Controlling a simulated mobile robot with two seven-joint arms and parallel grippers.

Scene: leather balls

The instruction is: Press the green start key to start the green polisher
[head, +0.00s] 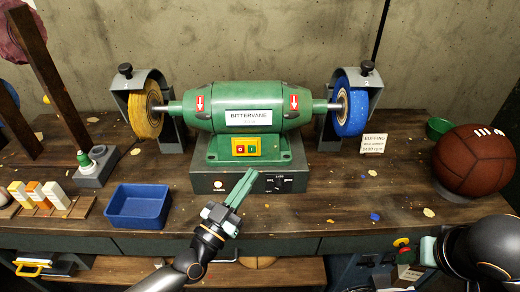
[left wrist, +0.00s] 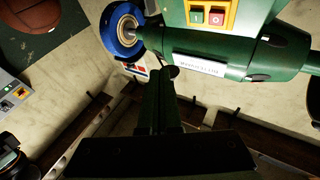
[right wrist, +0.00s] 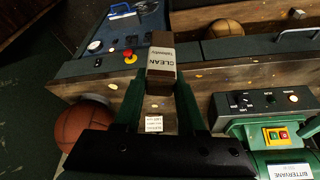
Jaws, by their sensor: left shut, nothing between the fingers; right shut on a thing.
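The green polisher (head: 248,95) stands on the bench, with a yellow wheel (head: 147,110) at left and a blue wheel (head: 353,110) at right. On its front is a yellow switch plate (head: 246,155) with a red key (head: 240,150) and the green start key (head: 252,148). The green key also shows in the left wrist view (left wrist: 196,16). My left gripper (head: 248,176) is shut and empty, before the base's dark control panel, apart from the key and below it in the picture. My right gripper (right wrist: 158,88) is shut on a brown block labelled CLEAN (right wrist: 161,62).
A blue tray (head: 137,222), several coloured bars (head: 40,195) and a grey holder with a bottle (head: 95,165) are at left. A brown leather ball (head: 474,160), a green bowl (head: 438,127) and a buffing sign (head: 373,144) are at right. The bench between is mostly clear.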

